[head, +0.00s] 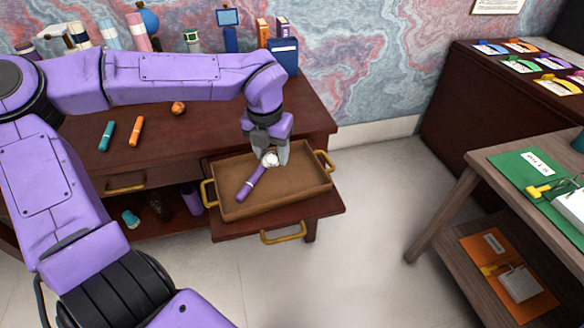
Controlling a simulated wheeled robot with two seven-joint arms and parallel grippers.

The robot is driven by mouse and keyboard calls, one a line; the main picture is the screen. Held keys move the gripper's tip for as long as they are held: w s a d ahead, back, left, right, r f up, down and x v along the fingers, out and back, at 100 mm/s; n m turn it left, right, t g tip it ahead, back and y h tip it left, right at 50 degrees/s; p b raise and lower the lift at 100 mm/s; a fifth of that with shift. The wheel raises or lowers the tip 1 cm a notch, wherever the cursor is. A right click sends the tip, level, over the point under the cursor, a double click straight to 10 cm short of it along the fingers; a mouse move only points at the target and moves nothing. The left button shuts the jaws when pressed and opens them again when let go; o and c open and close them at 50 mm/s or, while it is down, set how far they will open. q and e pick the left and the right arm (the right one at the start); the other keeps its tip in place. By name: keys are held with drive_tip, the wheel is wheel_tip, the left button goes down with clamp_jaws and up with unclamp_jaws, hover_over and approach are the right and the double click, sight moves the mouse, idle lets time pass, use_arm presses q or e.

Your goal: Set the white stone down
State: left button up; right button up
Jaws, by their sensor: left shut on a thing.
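The white stone (270,159) is small and pale, between the fingertips of my left gripper (270,157). The gripper is shut on it and points down over the brown tray (290,197) with golden handles. I cannot tell whether the stone touches the tray floor. A purple marker-like cylinder (250,184) lies in the tray, just below and left of the stone. The tray sits on the pulled-out drawer (328,211) of the dark red desk. My right gripper is not in view.
On the desk lie a teal cylinder (106,136), an orange cylinder (135,131) and a small brown ball (178,108). Bottles and books (284,57) line the back. A wooden side table (481,172) stands right, with open floor between.

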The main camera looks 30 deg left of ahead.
use_arm(q)
hover_over(295, 174)
drive_tip(key=s, duration=0.1)
wheel_tip(295, 174, down, 7)
drive_tip(key=shift+r+p, duration=0.2)
drive_tip(key=shift+p, duration=0.2)
drive_tip(key=shift+w+f, duration=0.15)
drive_tip(key=shift+f, duration=0.85)
drive_tip(key=shift+w+f, duration=0.1)
drive_tip(key=shift+f, duration=0.85)
drive_tip(key=o, duration=1.1)
wheel_tip(295, 174, up, 12)
drive_tip(key=s, duration=0.1)
drive_tip(key=shift+s+d, duration=0.2)
drive_tip(key=shift+d, duration=0.05)
